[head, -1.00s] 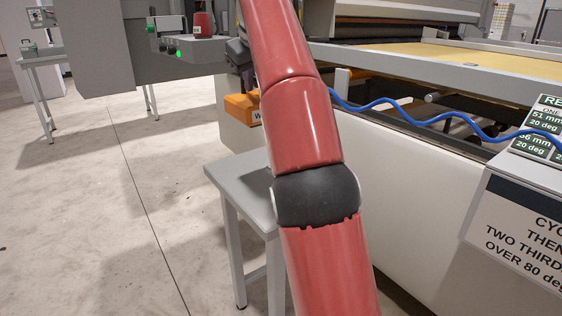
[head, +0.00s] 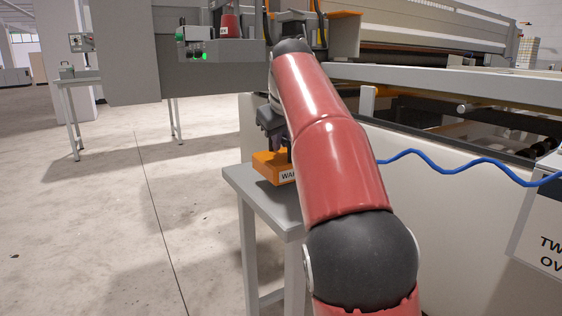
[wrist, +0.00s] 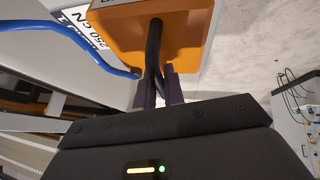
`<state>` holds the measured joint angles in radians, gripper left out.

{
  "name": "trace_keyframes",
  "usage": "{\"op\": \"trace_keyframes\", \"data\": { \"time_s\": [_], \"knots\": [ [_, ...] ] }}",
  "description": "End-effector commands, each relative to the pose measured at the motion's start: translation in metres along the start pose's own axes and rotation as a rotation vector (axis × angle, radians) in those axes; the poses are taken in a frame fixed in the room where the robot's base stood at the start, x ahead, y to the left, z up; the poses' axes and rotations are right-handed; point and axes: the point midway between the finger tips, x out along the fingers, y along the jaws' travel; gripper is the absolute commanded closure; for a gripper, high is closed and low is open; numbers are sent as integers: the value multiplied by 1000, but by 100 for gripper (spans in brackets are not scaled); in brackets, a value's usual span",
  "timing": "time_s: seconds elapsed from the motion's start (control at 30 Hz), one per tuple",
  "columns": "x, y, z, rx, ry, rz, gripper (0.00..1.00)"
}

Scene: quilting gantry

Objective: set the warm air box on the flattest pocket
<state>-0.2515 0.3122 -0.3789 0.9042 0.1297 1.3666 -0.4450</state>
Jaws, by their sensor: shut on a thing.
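The warm air box (head: 265,167) is orange, with a white label partly reading "WA", and is partly hidden by my arm. In the head view it shows over the back of a small grey table; I cannot tell whether it touches the top. My gripper (head: 275,135) is directly above it. In the wrist view the orange box (wrist: 130,35) fills the upper middle, and my gripper (wrist: 160,90) is shut on its dark bar-like handle (wrist: 154,45). I cannot make out any pocket in these views.
The small grey table (head: 265,203) stands below the box. A white-sided machine (head: 440,215) with rails and a blue hose (head: 450,170) fills the right. A grey cabinet with a green light (head: 204,56) is behind. Open floor (head: 100,220) lies left.

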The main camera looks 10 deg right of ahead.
Motion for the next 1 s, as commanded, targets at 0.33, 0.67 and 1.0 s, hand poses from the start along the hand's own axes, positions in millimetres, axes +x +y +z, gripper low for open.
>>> {"op": "trace_keyframes", "data": {
  "time_s": [0.33,0.67,1.0],
  "knots": [
    [26,-9,14,-3,4,-3,100],
    [29,-10,16,-3,1,-5,80],
    [28,-9,16,-2,1,-2,68]
  ]
}}
